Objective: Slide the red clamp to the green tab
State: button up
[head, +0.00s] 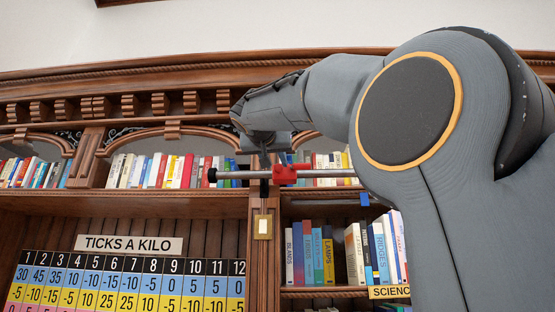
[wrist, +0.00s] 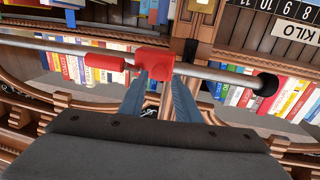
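The red clamp (head: 288,174) sits on a grey metal rod (head: 330,173) in front of the bookcase. In the wrist view the clamp (wrist: 152,60) is a red block around the rod, with a rounded red piece (wrist: 105,62) on its left. My gripper (wrist: 160,78) reaches up to the clamp, with its two blue-grey fingers at either side of the block's lower part. I cannot tell whether they press on it. In the head view my gripper (head: 277,150) is just above the clamp, with its fingertips hardly visible. I see no green tab; my arm hides the rod's right part.
A black end cap (head: 212,175) closes the rod's left end. A dark bracket (head: 264,172) stands left of the clamp, on the wooden post. A small blue tab (head: 364,199) hangs below the rod at right. Shelves of books lie behind.

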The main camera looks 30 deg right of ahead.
aim_at(279, 166)
jog(key=shift+p+x, duration=0.7)
jog(key=shift+x, duration=0.85)
grip_shut()
